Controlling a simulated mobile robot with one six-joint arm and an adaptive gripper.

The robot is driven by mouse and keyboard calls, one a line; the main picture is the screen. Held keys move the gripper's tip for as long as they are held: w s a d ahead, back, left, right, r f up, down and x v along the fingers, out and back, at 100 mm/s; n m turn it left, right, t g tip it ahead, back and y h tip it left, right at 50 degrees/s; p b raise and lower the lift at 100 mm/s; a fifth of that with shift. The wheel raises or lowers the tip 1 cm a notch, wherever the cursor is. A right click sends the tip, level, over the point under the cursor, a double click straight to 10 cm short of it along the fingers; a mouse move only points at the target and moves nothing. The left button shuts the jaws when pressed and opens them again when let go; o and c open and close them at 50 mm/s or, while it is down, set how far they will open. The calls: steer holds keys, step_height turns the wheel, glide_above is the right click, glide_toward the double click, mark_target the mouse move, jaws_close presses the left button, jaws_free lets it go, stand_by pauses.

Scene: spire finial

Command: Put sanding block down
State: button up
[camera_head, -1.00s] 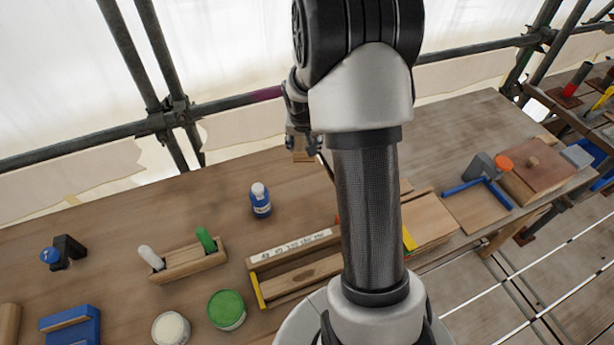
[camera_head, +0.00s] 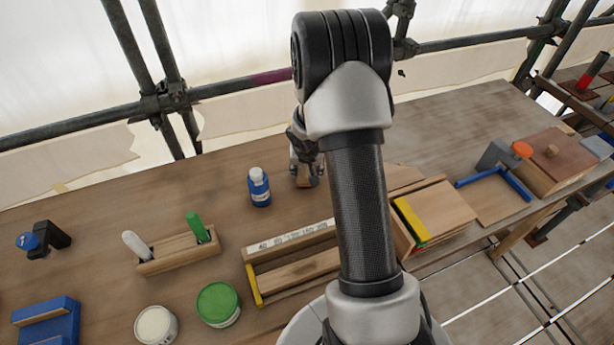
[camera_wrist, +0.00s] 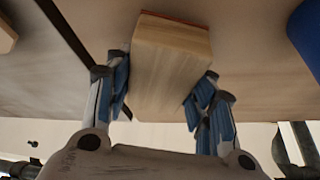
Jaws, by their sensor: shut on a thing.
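The sanding block (camera_wrist: 168,68) is a pale wooden block with a thin reddish layer along one edge in the wrist view. My gripper (camera_wrist: 163,97) is shut on it, with blue-padded fingers on both sides. In the head view my gripper (camera_head: 307,178) is low over the workbench (camera_head: 150,195), just right of the blue bottle (camera_head: 260,187). Only a small part of the block shows there below the fingers. I cannot tell whether the block touches the bench top.
A labelled wooden tray (camera_head: 292,243) lies nearer than the gripper. A rack with white and green handles (camera_head: 178,250), a green-lidded tin (camera_head: 217,303) and a white tin (camera_head: 156,325) stand left. My arm hides some bench at right. Bare bench lies left of the bottle.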

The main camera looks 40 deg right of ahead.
step_height(320, 180, down, 2)
steer(key=shift+f+b, duration=0.1)
steer(key=shift+b, duration=0.35)
steer(key=shift+f+b, duration=0.25)
steer(key=shift+b, duration=0.2)
steer(key=o, duration=0.6)
steer(key=shift+s, duration=0.1)
steer(key=shift+c, duration=0.2)
steer(key=o, duration=0.4)
steer(key=shift+f, duration=0.1)
